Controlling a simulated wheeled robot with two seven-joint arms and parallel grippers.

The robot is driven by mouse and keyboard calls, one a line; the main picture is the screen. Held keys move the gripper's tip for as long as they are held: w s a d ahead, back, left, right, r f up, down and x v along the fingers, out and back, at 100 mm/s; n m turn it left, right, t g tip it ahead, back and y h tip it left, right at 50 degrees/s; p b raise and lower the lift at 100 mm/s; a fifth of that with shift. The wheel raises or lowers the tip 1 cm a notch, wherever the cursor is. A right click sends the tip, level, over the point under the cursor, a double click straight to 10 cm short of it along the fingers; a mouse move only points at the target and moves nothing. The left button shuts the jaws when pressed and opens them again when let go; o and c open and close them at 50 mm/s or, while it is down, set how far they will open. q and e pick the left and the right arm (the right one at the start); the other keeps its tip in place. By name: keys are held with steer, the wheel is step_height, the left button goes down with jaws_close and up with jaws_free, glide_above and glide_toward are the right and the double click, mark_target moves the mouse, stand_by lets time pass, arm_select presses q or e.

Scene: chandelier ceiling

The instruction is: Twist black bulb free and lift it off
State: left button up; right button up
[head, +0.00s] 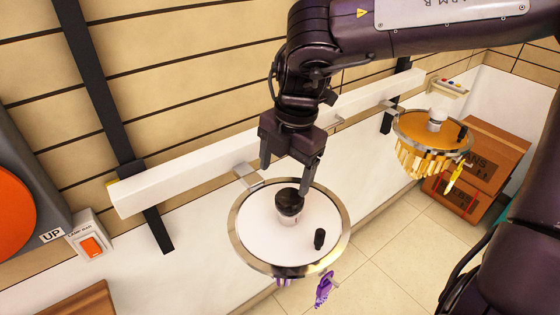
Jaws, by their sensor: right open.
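The black bulb (289,201) stands upright in a pale socket near the middle of a white round chandelier plate (262,238) with a metal rim. My right gripper (287,180) hangs just above the bulb, its two fingers spread and pointing down. One finger is to the upper left of the bulb and the other to its upper right. Nothing shows between the fingers, and I cannot tell whether a fingertip touches the bulb. My left gripper is not in view.
A small black knob (319,238) stands on the plate. Purple pendants (324,289) hang below it. A white rail (190,176) runs behind. A gold chandelier (412,128) with a white bulb (437,119) and cardboard boxes (485,165) are at right. A panel with an orange button (92,246) is at left.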

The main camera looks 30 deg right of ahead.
mark_target(289, 198)
steer(key=shift+s+a+g+h, duration=0.2)
steer(key=shift+s+h, duration=0.1)
steer(key=shift+s, duration=0.25)
steer(key=shift+s+a+g+h, duration=0.1)
steer(key=shift+s+g+h, duration=0.15)
steer(key=shift+s, duration=0.3)
steer(key=shift+s+f+n, duration=0.1)
steer(key=shift+f+n, duration=0.2)
steer(key=shift+f, duration=0.05)
steer(key=shift+f+p, duration=1.05)
steer(key=shift+f, duration=2.55)
steer(key=c, duration=1.1)
steer(key=shift+o, duration=0.2)
steer(key=shift+n+b, duration=0.5)
steer(key=shift+n, duration=0.2)
steer(key=shift+n+b, duration=0.35)
steer(key=shift+n, duration=0.85)
